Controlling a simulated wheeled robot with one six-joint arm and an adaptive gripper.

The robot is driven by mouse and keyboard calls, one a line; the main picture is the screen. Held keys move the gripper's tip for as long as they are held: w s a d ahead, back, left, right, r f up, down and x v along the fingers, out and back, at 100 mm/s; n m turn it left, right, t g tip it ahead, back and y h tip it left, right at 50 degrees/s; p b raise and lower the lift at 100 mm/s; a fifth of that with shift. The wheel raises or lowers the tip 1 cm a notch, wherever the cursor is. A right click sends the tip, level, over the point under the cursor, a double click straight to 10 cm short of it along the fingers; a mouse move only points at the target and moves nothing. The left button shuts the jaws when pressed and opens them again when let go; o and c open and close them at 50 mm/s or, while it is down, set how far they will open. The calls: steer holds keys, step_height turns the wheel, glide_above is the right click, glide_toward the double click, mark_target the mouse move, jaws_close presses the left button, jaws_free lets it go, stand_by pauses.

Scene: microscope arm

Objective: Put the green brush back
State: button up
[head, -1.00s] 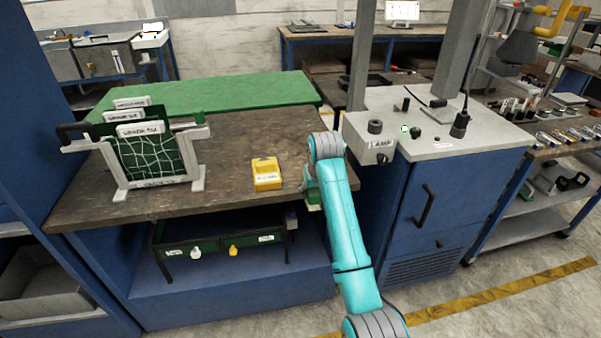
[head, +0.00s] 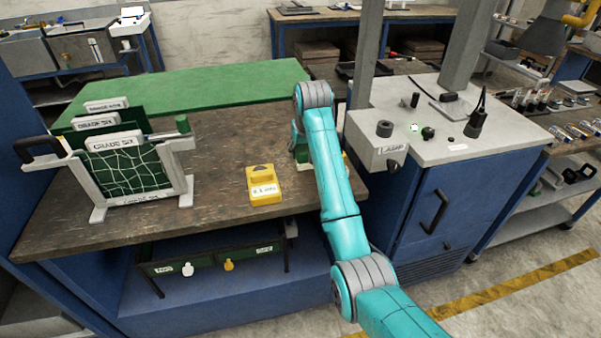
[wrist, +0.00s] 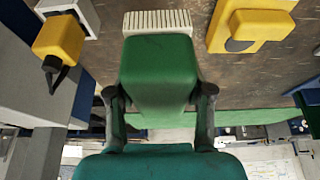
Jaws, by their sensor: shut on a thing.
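The green brush (wrist: 158,60) is a green block with a row of pale bristles, seen large in the middle of the wrist view. My gripper (wrist: 158,92) is shut on it, one dark finger on each side. In the head view a bit of green (head: 296,143) shows beside my teal arm, over the right part of the wooden worktable (head: 225,140); the arm hides most of my gripper there. I cannot tell how far the brush is above the top.
A yellow block (head: 264,184) stands on the worktable, left of my arm. A white rack (head: 187,165) with green "GRADE SIX" screens stands further left. A lamp cabinet (head: 425,195) is at the right. A green rack (head: 210,255) with tags hangs under the tabletop.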

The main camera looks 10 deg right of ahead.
mark_target(302, 151)
step_height(302, 151, down, 8)
steer(key=shift+f, duration=0.25)
steer(key=shift+f, duration=0.1)
steer(key=o, duration=1)
steer(key=v, duration=1.2)
